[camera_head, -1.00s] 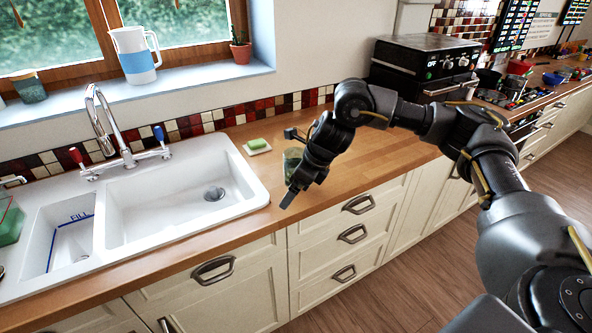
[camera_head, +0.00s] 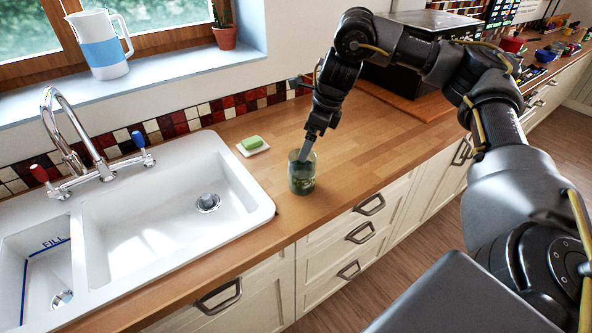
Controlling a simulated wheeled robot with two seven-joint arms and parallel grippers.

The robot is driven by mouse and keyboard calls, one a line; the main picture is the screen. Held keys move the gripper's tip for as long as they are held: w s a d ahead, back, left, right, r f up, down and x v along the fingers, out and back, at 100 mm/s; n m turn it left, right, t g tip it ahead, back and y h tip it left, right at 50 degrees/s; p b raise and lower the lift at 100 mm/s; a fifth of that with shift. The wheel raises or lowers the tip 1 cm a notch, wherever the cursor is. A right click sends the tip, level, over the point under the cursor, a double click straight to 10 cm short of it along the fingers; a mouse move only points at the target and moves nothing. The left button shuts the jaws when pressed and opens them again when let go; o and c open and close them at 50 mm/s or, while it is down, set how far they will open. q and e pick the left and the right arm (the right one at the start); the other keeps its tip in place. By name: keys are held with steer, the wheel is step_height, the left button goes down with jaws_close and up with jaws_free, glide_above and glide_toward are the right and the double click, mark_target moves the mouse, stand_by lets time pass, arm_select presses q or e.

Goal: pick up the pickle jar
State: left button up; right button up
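The pickle jar (camera_head: 302,174) is a small green glass jar standing upright on the wooden counter, right of the sink. My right gripper (camera_head: 307,150) comes down from above, its fingers pointing downward at the jar's top. A finger overlaps the upper part of the jar in this view. I cannot tell whether the fingers touch it, or whether they are open or shut. My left gripper is not in view.
A white sink (camera_head: 160,215) with a tall faucet (camera_head: 65,130) lies to the left. A green soap on a white dish (camera_head: 252,146) sits behind and left of the jar. The wooden counter (camera_head: 365,140) right of the jar is clear up to a black appliance.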

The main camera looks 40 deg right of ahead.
mark_target(302, 172)
steer(key=x, duration=1)
steer(key=shift+d+f+b, duration=0.2)
steer(key=shift+d+b, duration=0.1)
steer(key=shift+d, duration=0.05)
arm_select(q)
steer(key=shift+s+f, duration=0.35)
arm_select(e)
steer(key=shift+c, duration=0.4)
steer(key=shift+w, duration=0.1)
steer(key=c, duration=1.2)
steer(key=shift+o, duration=0.2)
steer(key=shift+r, duration=0.1)
